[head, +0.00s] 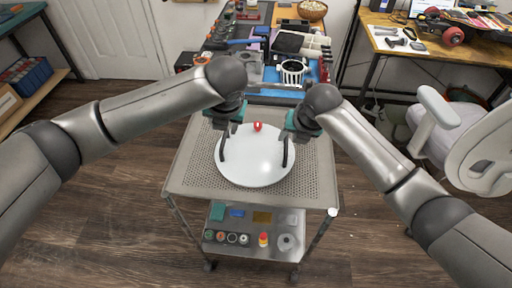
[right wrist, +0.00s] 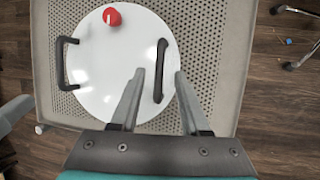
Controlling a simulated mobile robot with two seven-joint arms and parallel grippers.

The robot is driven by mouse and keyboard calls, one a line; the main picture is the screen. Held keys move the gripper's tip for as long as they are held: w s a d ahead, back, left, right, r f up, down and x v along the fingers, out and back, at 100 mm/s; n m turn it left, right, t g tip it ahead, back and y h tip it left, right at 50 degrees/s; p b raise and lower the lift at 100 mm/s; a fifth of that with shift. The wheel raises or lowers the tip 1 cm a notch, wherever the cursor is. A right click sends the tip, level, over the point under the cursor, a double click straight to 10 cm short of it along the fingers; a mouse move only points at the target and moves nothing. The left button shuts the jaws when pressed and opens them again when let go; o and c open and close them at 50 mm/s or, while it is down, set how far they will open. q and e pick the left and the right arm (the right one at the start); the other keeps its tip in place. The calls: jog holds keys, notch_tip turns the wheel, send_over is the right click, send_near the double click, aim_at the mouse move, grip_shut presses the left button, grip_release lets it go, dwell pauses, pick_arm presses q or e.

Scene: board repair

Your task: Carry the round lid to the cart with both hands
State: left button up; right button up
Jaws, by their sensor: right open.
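The round white lid (head: 254,168) lies flat on the top of the perforated metal cart (head: 190,188). It has a dark handle on each side: the left handle (head: 223,148) and the right handle (head: 285,153). They also show in the right wrist view, left (right wrist: 66,62) and right (right wrist: 160,70). A red knob-like piece (head: 257,126) is at the lid's far edge. My right gripper (right wrist: 161,74) is open, its fingertips on either side of the right handle in the picture. My left gripper (head: 226,124) is above the left handle; its fingers are too small to read.
The cart's lower shelf (head: 225,249) holds several small parts. Behind the cart, a cluttered workbench (head: 270,98) stands close. A white chair (head: 450,140) is at the right.

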jog(key=v, duration=0.7)
dwell(0.4)
